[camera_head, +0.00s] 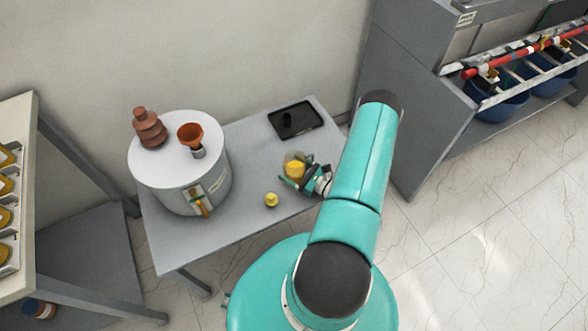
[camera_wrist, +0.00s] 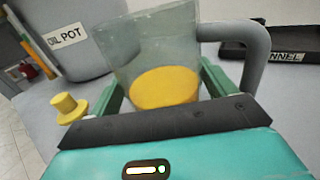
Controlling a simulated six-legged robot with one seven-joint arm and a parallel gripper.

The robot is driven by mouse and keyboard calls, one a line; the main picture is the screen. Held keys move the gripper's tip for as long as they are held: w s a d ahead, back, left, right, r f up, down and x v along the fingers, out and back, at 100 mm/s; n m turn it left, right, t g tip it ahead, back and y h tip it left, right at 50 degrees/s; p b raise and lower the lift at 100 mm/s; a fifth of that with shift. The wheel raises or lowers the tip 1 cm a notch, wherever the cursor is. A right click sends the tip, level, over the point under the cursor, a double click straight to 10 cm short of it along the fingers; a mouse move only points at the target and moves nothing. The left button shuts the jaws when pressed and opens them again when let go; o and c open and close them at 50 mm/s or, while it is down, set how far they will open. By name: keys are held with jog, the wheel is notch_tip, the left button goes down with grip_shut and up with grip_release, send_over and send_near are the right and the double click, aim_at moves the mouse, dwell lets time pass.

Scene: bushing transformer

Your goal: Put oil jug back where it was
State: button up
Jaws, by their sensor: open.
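The oil jug (camera_head: 294,167) is a clear vessel with yellow oil in its bottom and stands on the grey table near its front right edge. In the wrist view the jug (camera_wrist: 160,62) is close up, with a grey handle on its right. My gripper (camera_head: 293,180) is open, its green fingers on either side of the jug; the wrist view shows the gripper (camera_wrist: 165,95) around the jug's lower part. Whether the fingers touch the jug cannot be told.
A small yellow cap (camera_head: 271,200) is left of the jug on the table (camera_head: 245,225). A black tray (camera_head: 297,118) lies at the back right. A grey cabinet (camera_head: 405,140) stands to the right.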

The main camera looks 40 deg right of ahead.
jog(key=shift+s+r, duration=0.1)
jog(key=shift+r, duration=0.05)
jog(key=v, duration=1.1)
jog(key=shift+s, duration=0.4)
